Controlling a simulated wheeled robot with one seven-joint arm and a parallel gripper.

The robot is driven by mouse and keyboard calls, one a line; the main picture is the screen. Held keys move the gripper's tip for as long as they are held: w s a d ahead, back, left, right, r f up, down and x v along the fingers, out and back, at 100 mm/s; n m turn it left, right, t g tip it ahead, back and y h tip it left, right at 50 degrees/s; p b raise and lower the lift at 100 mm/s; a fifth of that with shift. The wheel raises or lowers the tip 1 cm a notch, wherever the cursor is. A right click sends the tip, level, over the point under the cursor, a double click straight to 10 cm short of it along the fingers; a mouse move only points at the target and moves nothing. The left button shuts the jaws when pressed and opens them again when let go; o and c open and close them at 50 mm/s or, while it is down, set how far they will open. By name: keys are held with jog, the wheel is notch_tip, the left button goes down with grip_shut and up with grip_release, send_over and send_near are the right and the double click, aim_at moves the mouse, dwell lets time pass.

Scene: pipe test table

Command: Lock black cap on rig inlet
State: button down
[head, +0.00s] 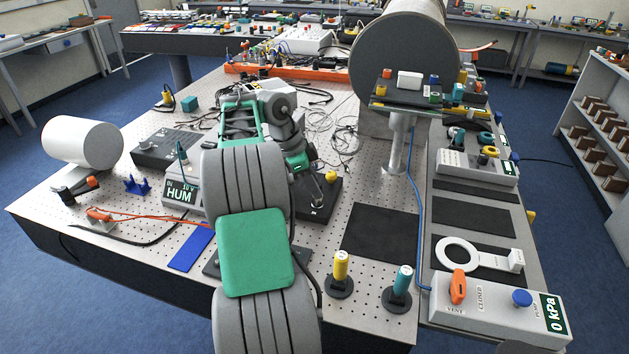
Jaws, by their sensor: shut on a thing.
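My gripper (317,190) is near the middle of the table, at the end of my grey and green arm, pointing down over a black square base (328,206). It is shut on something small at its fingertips. The held thing is mostly hidden and too small to identify, so I cannot tell whether it is the black cap. I cannot make out a black cap elsewhere.
A yellow cylinder (340,266) and a teal cylinder (402,282) stand on round black bases at the front. A box reading 0 kPa (500,312) is at front right, with a blue tube (415,210). A dark mat (380,233) is bare. Loose cables lie behind my gripper.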

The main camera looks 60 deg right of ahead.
jog(key=m+y+p, duration=0.1)
jog(key=m+p, duration=0.2)
jog(key=p, duration=0.1)
jog(key=shift+r, duration=0.2)
jog(key=shift+d+f+m+g, duration=0.1)
jog(key=shift+f+m+g, duration=0.2)
jog(key=shift+m, duration=0.1)
jog(key=shift+r+m+y+p, duration=0.3)
jog(key=shift+m+p, duration=0.1)
jog(key=shift+p, duration=0.75)
jog(key=shift+m+p, duration=0.4)
jog(key=shift+p, duration=0.2)
jog(key=c, duration=1.6)
grip_release()
jog(key=shift+f+y, duration=0.3)
jog(key=shift+f, duration=0.1)
jog(key=o, duration=0.4)
jog(key=shift+w+r, duration=0.1)
jog(key=shift+o, duration=0.2)
jog(key=shift+d, duration=0.1)
